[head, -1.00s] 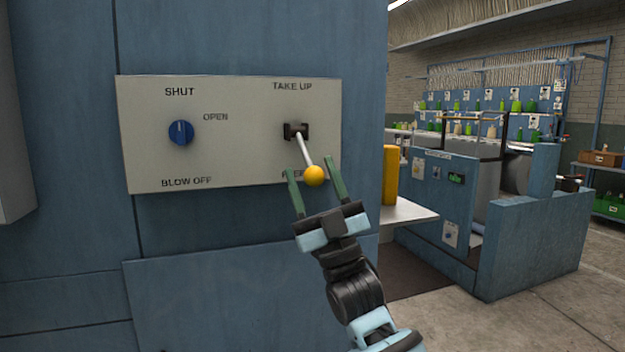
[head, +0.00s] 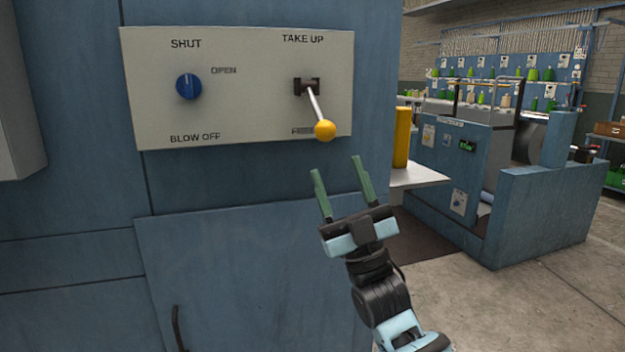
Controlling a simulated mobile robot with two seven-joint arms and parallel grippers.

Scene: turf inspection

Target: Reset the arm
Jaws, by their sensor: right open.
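A lever (head: 314,104) with a yellow ball knob (head: 325,131) sticks out from the pale control panel (head: 240,115) under the label "TAKE UP". It slants down to the right, and its knob partly covers the lower label. My right gripper (head: 341,177) is below the knob, with its two green fingers apart and pointing up. It is empty and does not touch the lever. My left gripper is not in view.
A blue knob (head: 189,87) is on the panel's left, near the labels "SHUT", "OPEN" and "BLOW OFF". A yellow post (head: 402,137) and a pale shelf (head: 418,177) stand right of the blue cabinet (head: 230,185). Open floor lies at the lower right.

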